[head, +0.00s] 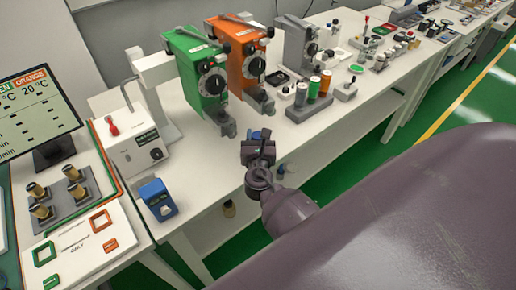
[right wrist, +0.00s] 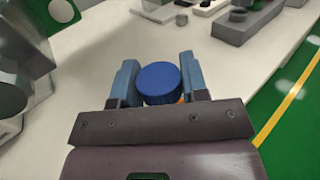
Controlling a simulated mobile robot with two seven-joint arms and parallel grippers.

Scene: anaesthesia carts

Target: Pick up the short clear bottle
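A round blue cap (right wrist: 160,83) sits between the two fingers of my right gripper (right wrist: 160,85) in the right wrist view. The body under the cap is hidden, so I cannot tell whether it is the short clear bottle; a bit of orange shows beside it. The fingers flank the cap closely, and I cannot tell whether they press on it. In the head view my right gripper (head: 260,150) is over the front of the white bench, with blue (head: 256,134) showing just behind it. My left gripper is not in view.
A green pump (head: 200,75) and an orange pump (head: 246,68) stand just behind the gripper. A blue device (head: 157,199) is at the bench's front left. A grey rack with coloured-topped vials (head: 313,92) stands to the right. An amber bottle (head: 229,209) shows below the bench top.

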